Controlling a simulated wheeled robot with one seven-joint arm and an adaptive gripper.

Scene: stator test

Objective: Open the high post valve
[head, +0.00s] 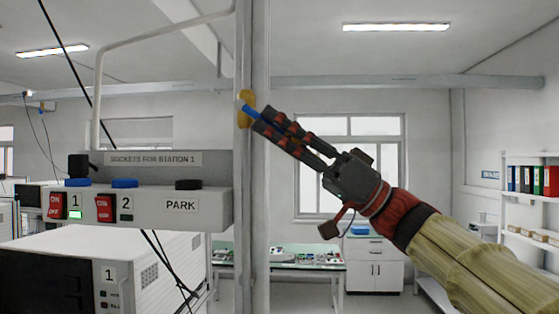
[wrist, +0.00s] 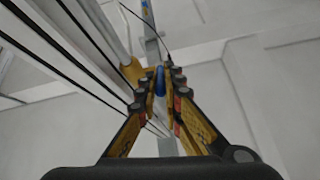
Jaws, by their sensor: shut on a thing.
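The high post valve has a yellow body (head: 245,97) on the tall pale post (head: 259,210), in the upper middle of the head view. Its blue handle (head: 248,111) slants down to the right from the body. My gripper (head: 263,119) reaches in from the right and is shut on the outer end of the handle. In the wrist view the blue handle (wrist: 159,82) shows between the fingertips of my gripper (wrist: 160,92). The fingers hide the handle's outer end.
A grey socket unit (head: 150,205) with switches stands left of the post, with a white cabinet (head: 150,270) below it. A bench (head: 305,265) and a shelf of binders (head: 530,215) stand farther back. The space right of the post around my arm looks clear.

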